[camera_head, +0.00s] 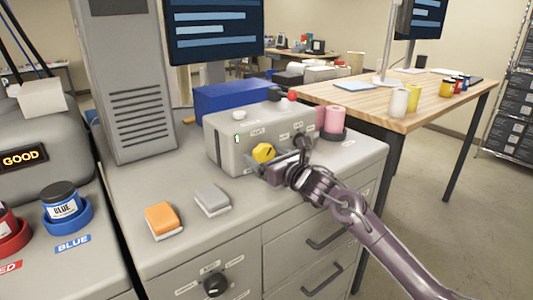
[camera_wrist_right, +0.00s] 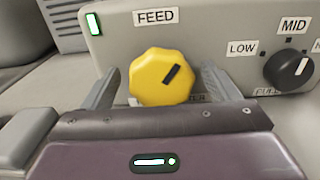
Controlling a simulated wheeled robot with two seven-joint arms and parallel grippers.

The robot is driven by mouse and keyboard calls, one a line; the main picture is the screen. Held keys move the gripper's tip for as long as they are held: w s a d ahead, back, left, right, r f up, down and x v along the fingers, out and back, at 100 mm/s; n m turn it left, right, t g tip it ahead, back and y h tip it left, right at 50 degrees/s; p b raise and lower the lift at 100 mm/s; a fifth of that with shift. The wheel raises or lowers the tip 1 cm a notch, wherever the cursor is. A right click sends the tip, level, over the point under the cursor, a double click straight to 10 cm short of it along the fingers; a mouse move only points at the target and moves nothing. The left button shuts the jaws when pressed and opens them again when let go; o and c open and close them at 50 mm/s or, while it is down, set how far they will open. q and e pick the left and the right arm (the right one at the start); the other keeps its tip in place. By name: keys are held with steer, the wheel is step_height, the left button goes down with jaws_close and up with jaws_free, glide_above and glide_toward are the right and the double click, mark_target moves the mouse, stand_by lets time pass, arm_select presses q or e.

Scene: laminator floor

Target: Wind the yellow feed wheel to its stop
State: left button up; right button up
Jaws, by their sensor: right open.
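The yellow feed wheel (camera_head: 263,152) is on the front of the grey laminator box (camera_head: 225,140). In the right wrist view the yellow wheel (camera_wrist_right: 160,77) sits below a FEED label (camera_wrist_right: 155,17), and its black mark points up and to the right. My right gripper (camera_wrist_right: 162,90) is open, with one finger on each side of the wheel. Both fingers look apart from it. In the head view my right gripper (camera_head: 265,168) reaches the wheel from the lower right. My left gripper is not in view.
A black selector knob (camera_wrist_right: 289,69) with LOW and MID labels is right of the wheel. A green light (camera_wrist_right: 93,23) is at upper left. An orange block (camera_head: 163,219) and a grey block (camera_head: 212,198) lie on the counter. A pink roll (camera_head: 334,119) stands behind the gripper.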

steer(key=c, duration=0.9)
steer(key=shift+c, duration=0.2)
steer(key=shift+f, duration=0.1)
steer(key=shift+w+m+b, duration=0.1)
steer(key=shift+m+b, duration=0.45)
steer(key=shift+m, duration=0.05)
steer(key=shift+d+f+m+b, duration=0.1)
steer(key=shift+m+b, duration=0.5)
steer(key=shift+m, duration=0.5)
steer(key=shift+m+b, duration=0.65)
steer(key=shift+m, duration=1.05)
steer(key=shift+d, duration=0.1)
